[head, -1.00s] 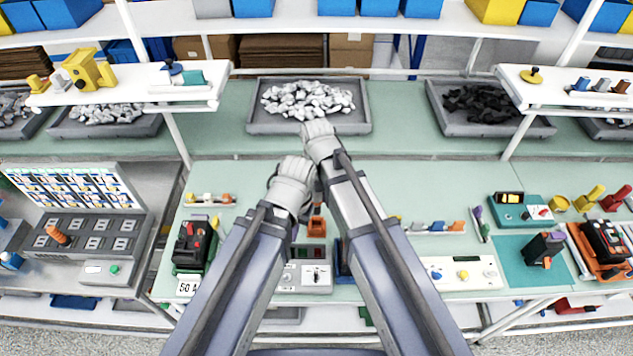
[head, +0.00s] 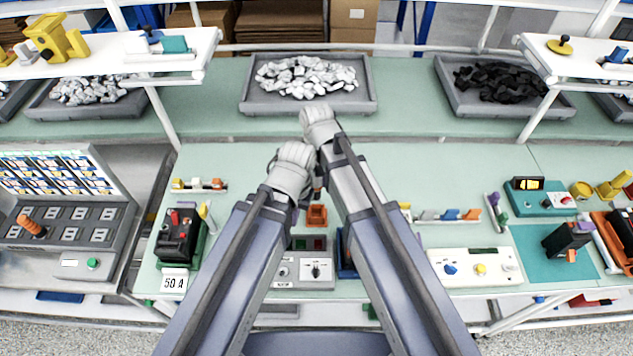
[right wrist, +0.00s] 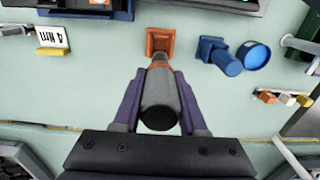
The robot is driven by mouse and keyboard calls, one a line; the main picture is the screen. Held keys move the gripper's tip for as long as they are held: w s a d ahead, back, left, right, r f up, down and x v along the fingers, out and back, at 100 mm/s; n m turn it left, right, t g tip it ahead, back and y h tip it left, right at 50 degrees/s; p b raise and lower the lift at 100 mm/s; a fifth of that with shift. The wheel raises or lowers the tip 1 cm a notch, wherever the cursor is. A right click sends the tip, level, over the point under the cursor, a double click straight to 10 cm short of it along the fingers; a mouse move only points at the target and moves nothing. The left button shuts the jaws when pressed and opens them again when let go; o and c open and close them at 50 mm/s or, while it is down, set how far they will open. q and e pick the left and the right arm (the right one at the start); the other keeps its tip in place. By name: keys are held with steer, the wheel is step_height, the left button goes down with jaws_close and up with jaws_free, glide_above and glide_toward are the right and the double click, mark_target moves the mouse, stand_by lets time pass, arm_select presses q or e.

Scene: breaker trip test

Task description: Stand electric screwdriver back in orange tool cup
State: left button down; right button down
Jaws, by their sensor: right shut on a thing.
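In the right wrist view, my right gripper (right wrist: 158,88) is shut on the electric screwdriver (right wrist: 160,100), which has a grey and dark body with orange near its far end. The orange tool cup (right wrist: 160,41) is just beyond the screwdriver. The screwdriver's far end overlaps the cup's near edge in the picture; I cannot tell whether it is inside. In the head view, the orange cup (head: 316,215) shows in the gap between my two forearms. My right gripper (head: 318,186) is mostly hidden there, just behind the cup. My left gripper is hidden by its arm.
A blue cup-like part (right wrist: 227,62) and a round blue lid (right wrist: 254,54) are right of the cup in the wrist view. In the head view, a grey control box (head: 304,268) is in front of the cup, and a black breaker (head: 180,238) stands left.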

mark_target(317, 188)
stand_by(0.3)
